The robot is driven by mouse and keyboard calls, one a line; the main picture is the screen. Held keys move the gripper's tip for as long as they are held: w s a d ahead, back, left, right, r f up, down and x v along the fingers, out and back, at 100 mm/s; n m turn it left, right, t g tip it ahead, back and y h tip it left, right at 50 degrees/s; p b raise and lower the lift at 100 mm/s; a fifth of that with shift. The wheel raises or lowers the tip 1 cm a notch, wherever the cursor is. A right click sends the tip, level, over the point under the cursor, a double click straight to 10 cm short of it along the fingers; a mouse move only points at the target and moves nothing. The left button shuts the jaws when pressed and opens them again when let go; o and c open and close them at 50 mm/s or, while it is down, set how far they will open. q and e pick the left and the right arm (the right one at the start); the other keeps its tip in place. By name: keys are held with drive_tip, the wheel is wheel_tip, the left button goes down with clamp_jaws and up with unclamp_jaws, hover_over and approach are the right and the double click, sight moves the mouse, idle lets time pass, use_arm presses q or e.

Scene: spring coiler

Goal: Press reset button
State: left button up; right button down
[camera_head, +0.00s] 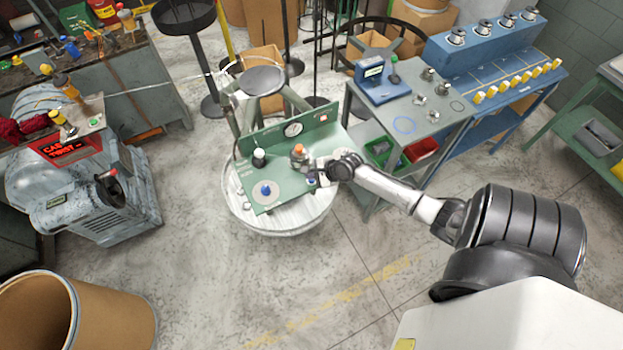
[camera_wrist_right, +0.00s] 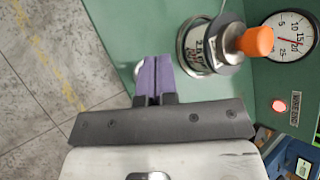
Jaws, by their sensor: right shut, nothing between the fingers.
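A green spring coiler panel (camera_head: 285,138) stands on a round pale table, with a gauge (camera_head: 293,129) on its upright back. No reset label is readable, so I cannot tell which part is the reset button. A blue-topped knob (camera_head: 266,189) sits on a pale disc at the front left. A metal cylinder with an orange top (camera_head: 299,153) also shows in the right wrist view (camera_wrist_right: 255,41). My right gripper (camera_wrist_right: 153,68) is shut and empty over the green plate, beside that cylinder. A silvery round part behind its purple fingertips is partly hidden. My left gripper is not in view.
A red light (camera_wrist_right: 279,105) with a "WIRE END" label is below the gauge in the wrist view. A black knob with a white top (camera_head: 259,157) stands on the panel's left. A grey-topped bench (camera_head: 424,116) stands close on the right. Open floor lies in front.

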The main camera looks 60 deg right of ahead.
drive_tip(key=shift+f, duration=0.35)
drive_tip(key=shift+f, duration=0.25)
idle(0.6)
drive_tip(key=shift+f, duration=0.15)
idle(0.4)
drive_tip(key=shift+r+p, duration=0.3)
drive_tip(key=shift+p, duration=0.1)
drive_tip(key=shift+r+p, duration=0.5)
drive_tip(key=shift+p, duration=0.15)
drive_tip(key=shift+r, duration=0.1)
